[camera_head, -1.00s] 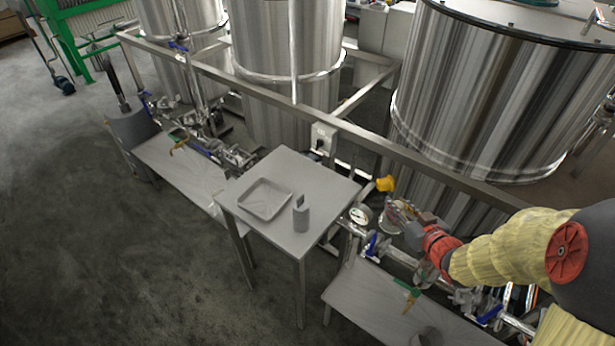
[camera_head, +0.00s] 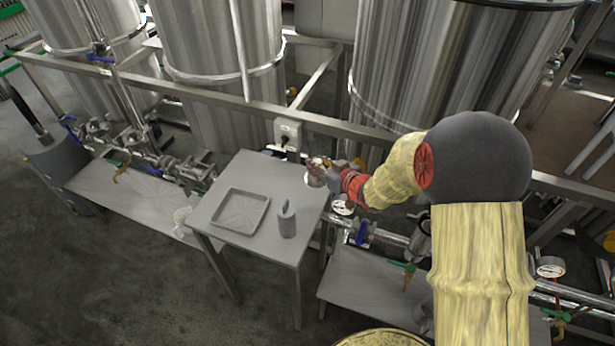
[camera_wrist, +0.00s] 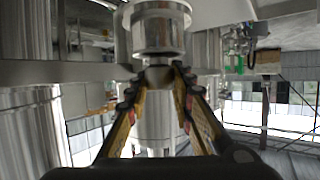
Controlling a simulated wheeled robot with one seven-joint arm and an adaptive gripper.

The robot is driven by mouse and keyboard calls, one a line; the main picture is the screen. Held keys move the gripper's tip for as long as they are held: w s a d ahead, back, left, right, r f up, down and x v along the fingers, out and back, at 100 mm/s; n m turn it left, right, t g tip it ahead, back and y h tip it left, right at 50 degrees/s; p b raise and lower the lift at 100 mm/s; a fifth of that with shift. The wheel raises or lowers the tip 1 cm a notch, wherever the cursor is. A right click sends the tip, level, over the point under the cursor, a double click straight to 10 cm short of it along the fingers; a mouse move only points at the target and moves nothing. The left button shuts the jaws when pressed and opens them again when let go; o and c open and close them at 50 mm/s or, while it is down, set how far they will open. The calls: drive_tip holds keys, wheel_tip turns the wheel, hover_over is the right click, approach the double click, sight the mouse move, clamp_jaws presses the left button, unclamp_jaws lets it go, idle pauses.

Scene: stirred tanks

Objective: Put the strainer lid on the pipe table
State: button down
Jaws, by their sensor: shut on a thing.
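My gripper (camera_head: 324,170) is at the back right corner of the square grey table (camera_head: 222,178), which I take to be the pipe table. In the wrist view my gripper (camera_wrist: 158,82) is shut on a shiny round metal piece, the strainer lid (camera_wrist: 158,32), by its narrow stub. The lid also shows in the head view, small and pale (camera_head: 315,166), partly hidden by the fingers. It looks held above table height, but I cannot tell whether it is over the tabletop or just beyond its edge.
A shallow grey tray (camera_head: 262,203) lies on the table's left part, and a small grey canister (camera_head: 287,222) stands near its front right. A steel rail (camera_head: 225,98) and large tanks (camera_head: 215,60) stand behind. Pipework with valves runs right. The tabletop's back right is bare.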

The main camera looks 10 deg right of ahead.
drive_tip(key=shift+w+a+f+b, duration=0.3)
drive_tip(key=shift+w+f+b, duration=0.35)
drive_tip(key=shift+f, duration=0.8)
drive_tip(key=shift+w+a+f+b, duration=0.3)
drive_tip(key=shift+w+f, duration=0.6)
drive_tip(key=shift+f, duration=0.6)
drive_tip(key=shift+w+a+f+b, duration=0.25)
drive_tip(key=shift+w+f+b, duration=0.45)
drive_tip(key=shift+f, duration=0.75)
drive_tip(key=shift+w, duration=0.1)
drive_tip(key=shift+f, duration=0.2)
drive_tip(key=c, duration=1.6)
unclamp_jaws()
drive_tip(key=shift+o, duration=0.2)
drive_tip(key=shift+r, duration=0.1)
